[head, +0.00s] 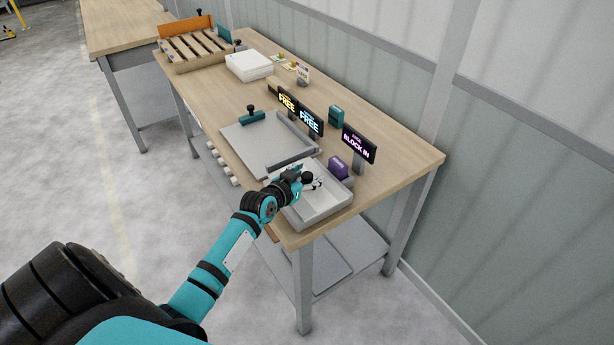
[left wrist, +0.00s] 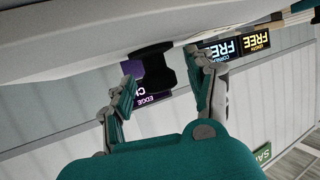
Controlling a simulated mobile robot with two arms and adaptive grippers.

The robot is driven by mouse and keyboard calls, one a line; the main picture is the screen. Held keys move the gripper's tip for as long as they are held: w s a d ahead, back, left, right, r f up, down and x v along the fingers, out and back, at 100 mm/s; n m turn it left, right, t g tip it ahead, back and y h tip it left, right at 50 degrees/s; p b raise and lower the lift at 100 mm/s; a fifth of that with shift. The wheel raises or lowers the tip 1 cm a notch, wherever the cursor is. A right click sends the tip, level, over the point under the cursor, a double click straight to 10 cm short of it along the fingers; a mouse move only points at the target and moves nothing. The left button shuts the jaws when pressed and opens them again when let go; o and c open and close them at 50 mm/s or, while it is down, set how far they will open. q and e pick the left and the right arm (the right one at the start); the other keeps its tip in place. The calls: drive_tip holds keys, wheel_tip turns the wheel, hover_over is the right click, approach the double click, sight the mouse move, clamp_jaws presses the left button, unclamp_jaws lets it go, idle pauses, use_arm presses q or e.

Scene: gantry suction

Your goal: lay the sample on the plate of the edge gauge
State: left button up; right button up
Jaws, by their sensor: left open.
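My left gripper (head: 309,181) is open over the shallow light-grey tray (head: 322,213) at the table's near end. In the left wrist view its two fingers (left wrist: 160,75) stand apart on either side of a black knob (left wrist: 153,66). I cannot tell whether they touch it. The knob also shows in the head view (head: 307,177); what it belongs to is mostly hidden, so I cannot say that it is the sample. A flat grey plate (head: 252,142) with raised rails lies beyond the tray.
Two signs (head: 287,101) (head: 311,120) reading "FREE" stand behind the plate. A teal block (head: 336,116) is near them. A white box (head: 249,65) and slatted rack (head: 195,48) occupy the far end. Bare wood is free at the right (head: 405,157).

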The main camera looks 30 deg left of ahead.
use_arm(q)
drive_tip(key=shift+f, duration=0.1)
drive_tip(key=v, duration=1.2)
drive_tip(key=shift+m+g+h, duration=0.4)
drive_tip(key=shift+g, duration=0.5)
drive_tip(key=s+d+f, duration=0.1)
drive_tip(key=d+f, duration=0.1)
drive_tip(key=d, duration=0.1)
drive_tip(key=s+d, duration=0.1)
drive_tip(key=shift+s+d+f, duration=0.3)
drive_tip(key=shift+s+f, duration=0.05)
drive_tip(key=shift+f, duration=0.05)
drive_tip(key=s+d+f+m+g, duration=0.15)
drive_tip(key=s+d+g, duration=0.35)
drive_tip(key=s, duration=0.5)
drive_tip(key=s+d+f+g, duration=0.35)
drive_tip(key=s+d, duration=0.35)
drive_tip(key=s, duration=0.3)
wheel_tip(320, 180, down, 27)
drive_tip(key=s+g+b, duration=0.2)
drive_tip(key=s+a+f, duration=0.2)
drive_tip(key=s+f, duration=1.4)
drive_tip(key=f, duration=0.1)
drive_tip(key=shift+s+a+g+y+b, duration=0.3)
drive_tip(key=shift+a+g+b, duration=0.05)
drive_tip(key=shift+b, duration=0.05)
